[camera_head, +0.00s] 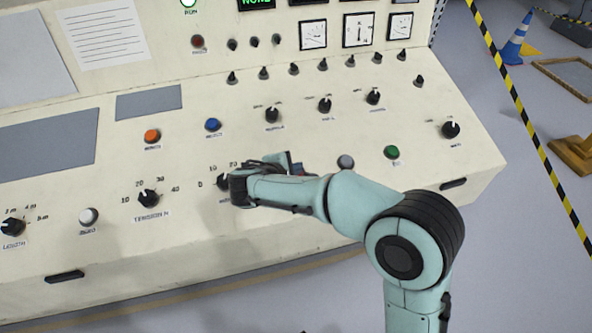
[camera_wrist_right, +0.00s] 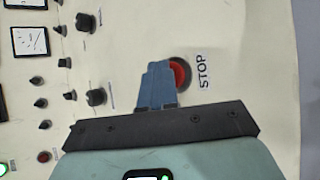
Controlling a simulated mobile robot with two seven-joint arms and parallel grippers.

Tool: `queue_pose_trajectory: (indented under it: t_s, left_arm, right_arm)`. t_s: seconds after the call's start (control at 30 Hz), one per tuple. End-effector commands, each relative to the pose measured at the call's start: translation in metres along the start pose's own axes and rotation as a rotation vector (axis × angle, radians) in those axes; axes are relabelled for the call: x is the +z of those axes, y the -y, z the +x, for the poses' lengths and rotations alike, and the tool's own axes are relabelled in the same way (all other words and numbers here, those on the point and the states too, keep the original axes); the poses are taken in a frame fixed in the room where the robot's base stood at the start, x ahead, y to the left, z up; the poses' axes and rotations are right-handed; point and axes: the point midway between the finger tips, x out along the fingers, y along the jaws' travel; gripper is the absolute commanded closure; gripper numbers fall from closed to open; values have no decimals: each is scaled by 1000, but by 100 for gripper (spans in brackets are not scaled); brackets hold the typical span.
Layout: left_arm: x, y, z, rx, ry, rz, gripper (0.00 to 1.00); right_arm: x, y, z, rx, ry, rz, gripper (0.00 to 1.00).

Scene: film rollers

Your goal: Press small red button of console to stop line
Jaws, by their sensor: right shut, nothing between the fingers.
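The console (camera_head: 330,130) has a pale sloped panel. A red button (camera_wrist_right: 181,74) beside a STOP label shows in the right wrist view. My shut right gripper (camera_wrist_right: 157,68) covers its left part; whether the fingertips touch it I cannot tell. In the head view the right gripper (camera_head: 291,162) is low over the middle of the panel, and my wrist and fingers hide most of the button. A smaller dark red button or lamp (camera_head: 197,42) sits on the upper panel. My left gripper is not in view.
An orange button (camera_head: 152,136), a blue button (camera_head: 213,125), a green button (camera_head: 392,152) and a grey button (camera_head: 346,161) surround the gripper. A black knob (camera_head: 223,181) lies beside my wrist. Striped tape (camera_head: 540,140) and a cone (camera_head: 516,42) are at right.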

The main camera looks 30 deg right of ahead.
Motion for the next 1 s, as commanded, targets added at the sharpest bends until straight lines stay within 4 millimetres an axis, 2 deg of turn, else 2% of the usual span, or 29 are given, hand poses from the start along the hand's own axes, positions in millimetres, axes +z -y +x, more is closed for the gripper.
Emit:
queue_pose_trajectory:
  t_s: [0.43, 0.77, 1.0]
  left_arm:
    - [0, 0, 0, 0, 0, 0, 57]
    - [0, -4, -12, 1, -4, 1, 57]
    - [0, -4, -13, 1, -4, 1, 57]
  right_arm:
    - [-1, 1, 1, -1, -1, -1, 100]
    - [7, -8, -10, 0, 0, -1, 100]
    - [8, -8, -11, -1, 0, -1, 100]
